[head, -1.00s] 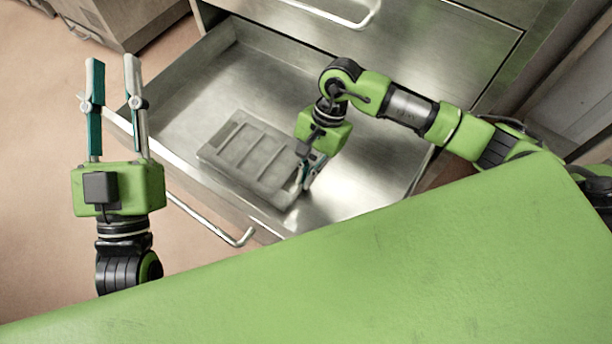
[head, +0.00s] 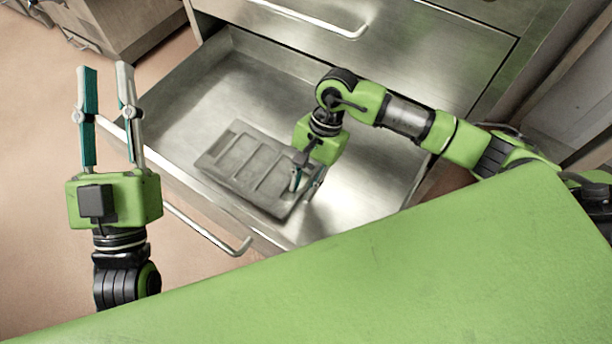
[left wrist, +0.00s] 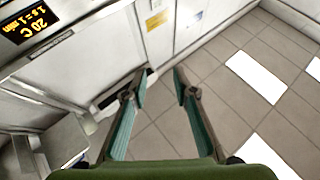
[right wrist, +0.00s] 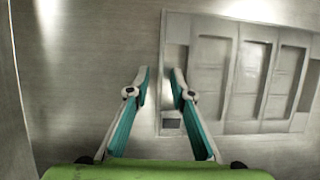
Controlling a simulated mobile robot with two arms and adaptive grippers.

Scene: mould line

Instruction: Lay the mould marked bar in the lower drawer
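The flat grey mould (head: 240,155) with rectangular recesses lies in the open lower drawer (head: 190,110), apparently flat on its floor. I cannot read a marking on it. The mould also shows in the right wrist view (right wrist: 228,127), with a small dark patch near its left end. My right gripper (head: 308,184) points down at the mould's right end in the head view. In the right wrist view its fingers (right wrist: 161,75) are apart, one over the mould's end and one beside it, with nothing clamped. My left gripper (head: 104,68) is open and empty, outside the drawer; its fingers also show in the left wrist view (left wrist: 161,72).
A closed drawer with a bar handle (head: 318,22) sits above the open one. The lower drawer's front handle (head: 210,232) is on its near left side. The drawer floor is clear around the mould. A green surface (head: 400,270) fills the foreground. Left of the drawer is open floor.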

